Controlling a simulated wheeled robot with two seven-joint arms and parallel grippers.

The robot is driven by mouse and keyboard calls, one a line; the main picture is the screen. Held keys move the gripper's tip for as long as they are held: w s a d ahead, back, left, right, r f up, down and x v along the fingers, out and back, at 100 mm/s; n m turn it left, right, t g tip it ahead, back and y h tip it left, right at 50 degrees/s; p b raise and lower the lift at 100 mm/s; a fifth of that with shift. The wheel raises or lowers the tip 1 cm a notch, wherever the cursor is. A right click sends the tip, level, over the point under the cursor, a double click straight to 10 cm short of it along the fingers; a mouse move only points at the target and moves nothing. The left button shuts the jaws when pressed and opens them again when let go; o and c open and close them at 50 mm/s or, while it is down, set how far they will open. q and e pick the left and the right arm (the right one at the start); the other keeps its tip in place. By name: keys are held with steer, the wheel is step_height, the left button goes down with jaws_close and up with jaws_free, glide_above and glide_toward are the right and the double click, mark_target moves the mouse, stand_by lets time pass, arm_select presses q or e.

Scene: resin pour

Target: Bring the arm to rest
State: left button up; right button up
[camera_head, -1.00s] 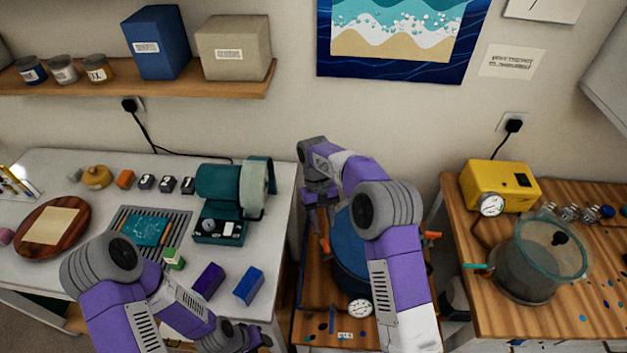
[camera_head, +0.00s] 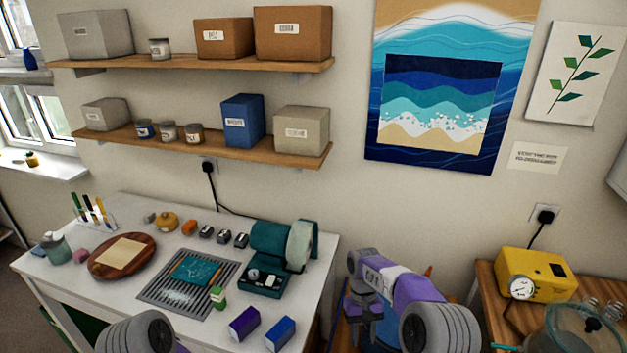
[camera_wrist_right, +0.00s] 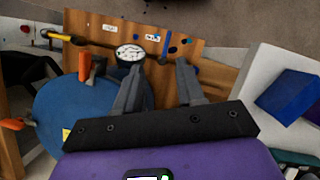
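My right gripper (camera_head: 364,312) hangs fingers-down at the lower middle of the head view. In the right wrist view its two fingers (camera_wrist_right: 160,78) stand apart with nothing between them, so it is open and empty. It is over the wooden stand (camera_wrist_right: 188,28), beside a blue lidded pot (camera_wrist_right: 75,115) with orange clamp handles. In the head view my right arm hides most of that pot. Of my left arm only a grey and purple joint shows at the bottom left; its gripper is out of view.
The white table (camera_head: 60,268) on the left holds a teal tape machine (camera_head: 270,240), a drain grid (camera_head: 160,288), a round wooden board (camera_head: 92,262) and small blocks. On the right, a wooden bench holds a yellow pump (camera_head: 535,275) and a clear chamber (camera_head: 580,328).

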step_height(320, 180, down, 7)
steer(key=y, duration=0.1)
arm_select(q)
steer(key=f+b, duration=0.2)
steer(key=w+f+b, duration=0.1)
steer(key=f+b, duration=0.2)
steer(key=shift+w+f, duration=0.1)
steer(key=shift+w, duration=0.1)
arm_select(e)
steer(key=s+a+f+m+t+y, duration=0.1)
steer(key=s+f+m+t, duration=0.1)
steer(key=s+f, duration=0.6)
steer(key=s+a+f+m+t+y, duration=0.2)
steer(key=s+f, duration=0.7)
steer(key=s, duration=0.5)
steer(key=shift+s+t, duration=0.35)
steer(key=shift+t, duration=0.05)
steer(key=shift+a, duration=0.1)
arm_select(q)
steer(key=shift+a, duration=0.1)
arm_select(e)
steer(key=shift+a, duration=0.1)
